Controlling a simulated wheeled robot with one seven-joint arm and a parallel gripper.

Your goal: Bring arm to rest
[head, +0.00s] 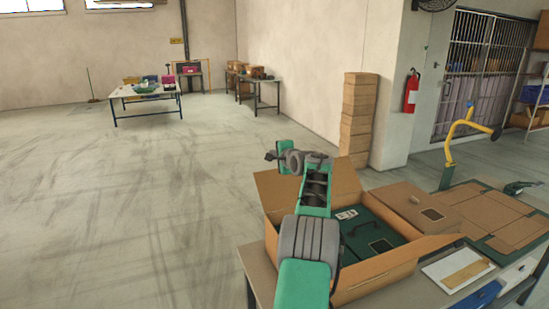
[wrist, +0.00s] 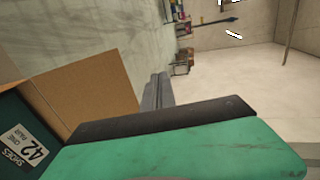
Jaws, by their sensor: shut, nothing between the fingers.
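My arm, green with grey joints, reaches up in front of the workbench in the head view. Its wrist is bent to the left, and my gripper (head: 270,156) points left, above the left flap of an open cardboard box (head: 375,293). In the wrist view the grey fingers of my gripper (wrist: 158,92) are together with nothing between them. A green part of my arm fills the lower middle of that view. The gripper appears apart from the box. The wrist view also shows the box's flap (wrist: 95,95) at the left.
Dark green shoe boxes (head: 362,232) lie inside the carton. A closed brown box (head: 415,205), flat cardboard (head: 500,222) and a clipboard (head: 457,269) are to its right. A stack of cartons (head: 358,115) stands behind. The floor (head: 130,220) at left is clear.

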